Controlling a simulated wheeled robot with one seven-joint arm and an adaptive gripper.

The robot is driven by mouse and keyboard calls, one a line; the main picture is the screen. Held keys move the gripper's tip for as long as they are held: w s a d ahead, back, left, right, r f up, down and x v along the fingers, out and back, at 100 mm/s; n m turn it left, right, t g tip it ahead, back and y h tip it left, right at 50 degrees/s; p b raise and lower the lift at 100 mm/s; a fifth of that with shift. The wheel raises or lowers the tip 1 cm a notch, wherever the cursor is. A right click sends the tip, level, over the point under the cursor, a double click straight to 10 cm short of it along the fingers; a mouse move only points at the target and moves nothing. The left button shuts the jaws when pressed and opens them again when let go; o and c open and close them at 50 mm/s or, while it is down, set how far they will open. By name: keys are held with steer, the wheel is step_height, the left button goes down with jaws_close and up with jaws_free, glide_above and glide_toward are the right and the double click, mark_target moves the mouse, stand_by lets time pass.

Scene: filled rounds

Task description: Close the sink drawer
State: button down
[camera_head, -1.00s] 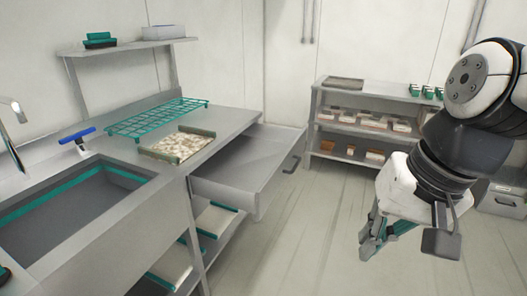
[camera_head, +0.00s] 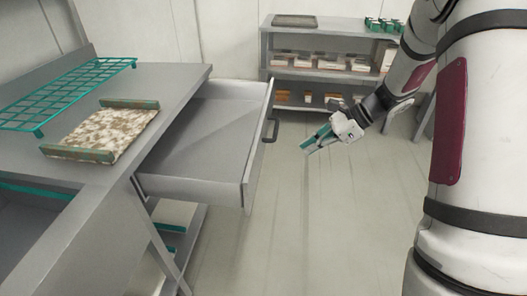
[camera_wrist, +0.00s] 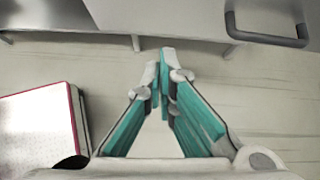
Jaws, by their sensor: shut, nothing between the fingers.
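The sink drawer (camera_head: 205,134) is a grey metal drawer pulled out from the counter, and it looks empty inside. Its dark handle (camera_head: 271,128) is on the front face, and it also shows at the top right of the wrist view (camera_wrist: 268,38). My gripper (camera_head: 306,148) has teal fingers and is to the right of the drawer front, apart from the handle. In the wrist view my fingertips (camera_wrist: 165,60) meet with nothing between them. They point toward the drawer's lower edge, to the left of the handle.
The counter (camera_head: 185,78) holds a teal wire rack (camera_head: 65,92) and a speckled tray with green ends (camera_head: 105,130). A shelf unit (camera_head: 340,45) with small boxes stands at the back. The floor (camera_head: 330,230) right of the drawer is clear.

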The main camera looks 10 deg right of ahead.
steer(key=w+f+m, duration=0.1)
steer(key=w+f, duration=0.1)
steer(key=b, duration=0.1)
glide_toward(258, 168)
step_height(258, 168, down, 4)
steer(key=shift+w+a+r, duration=0.1)
steer(key=shift+w+a, duration=0.1)
steer(key=shift+a, duration=0.6)
steer(key=shift+w+a+r, duration=0.1)
steer(key=shift+w+a, duration=0.1)
steer(key=shift+a, duration=0.65)
steer(key=w+a, duration=0.3)
steer(key=a, duration=0.6)
steer(key=w+a+b, duration=0.1)
steer(key=w+a, duration=0.2)
steer(key=a, duration=0.7)
steer(key=w+a, duration=0.3)
steer(key=a, duration=0.6)
steer(key=shift+w+a+b, duration=0.3)
steer(key=shift+b, duration=0.05)
steer(key=shift+a, duration=0.25)
steer(key=shift+a, duration=0.1)
